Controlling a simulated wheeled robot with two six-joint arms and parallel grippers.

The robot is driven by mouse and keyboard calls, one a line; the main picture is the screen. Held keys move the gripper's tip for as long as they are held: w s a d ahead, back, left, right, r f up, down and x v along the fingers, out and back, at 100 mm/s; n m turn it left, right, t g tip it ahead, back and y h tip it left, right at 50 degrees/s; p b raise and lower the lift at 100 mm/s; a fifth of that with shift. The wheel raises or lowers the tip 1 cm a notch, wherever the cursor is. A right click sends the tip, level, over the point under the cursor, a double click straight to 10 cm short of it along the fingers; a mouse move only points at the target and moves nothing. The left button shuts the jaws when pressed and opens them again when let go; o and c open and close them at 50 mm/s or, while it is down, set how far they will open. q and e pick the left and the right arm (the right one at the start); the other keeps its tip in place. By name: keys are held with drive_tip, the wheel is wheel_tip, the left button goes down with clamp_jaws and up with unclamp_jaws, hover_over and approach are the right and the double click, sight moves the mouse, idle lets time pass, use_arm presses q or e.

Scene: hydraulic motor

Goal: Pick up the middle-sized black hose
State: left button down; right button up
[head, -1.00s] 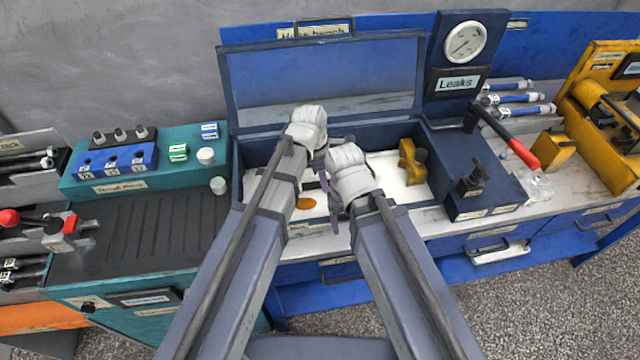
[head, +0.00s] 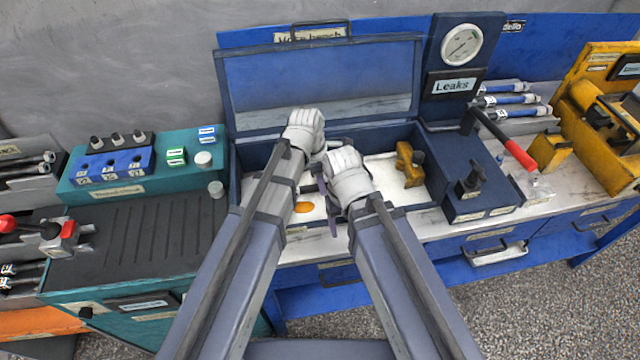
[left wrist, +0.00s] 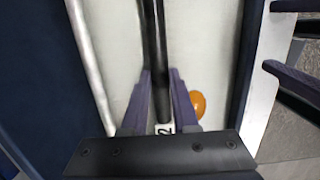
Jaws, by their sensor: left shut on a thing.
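A black hose (left wrist: 154,40) runs up the middle of the left wrist view, with a white label (left wrist: 164,128) at its near end. My left gripper (left wrist: 160,74) is shut on it, one purple finger on each side. In the head view the hose and left fingertips are hidden behind my left wrist, over the open blue box (head: 238,165). I cannot tell the hose's size against others. My right gripper (left wrist: 285,42) shows at the right edge of the left wrist view, its two fingers wide apart and nothing between them.
The blue box has a raised lid (head: 320,80) and a white floor with an orange spot (head: 304,207) and a yellow part (head: 410,163). A red-handled lever (head: 505,140) is at right. A ridged dark bench top (head: 140,240) is clear at left.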

wheel_tip(320, 180, up, 10)
drive_tip(key=p, duration=1)
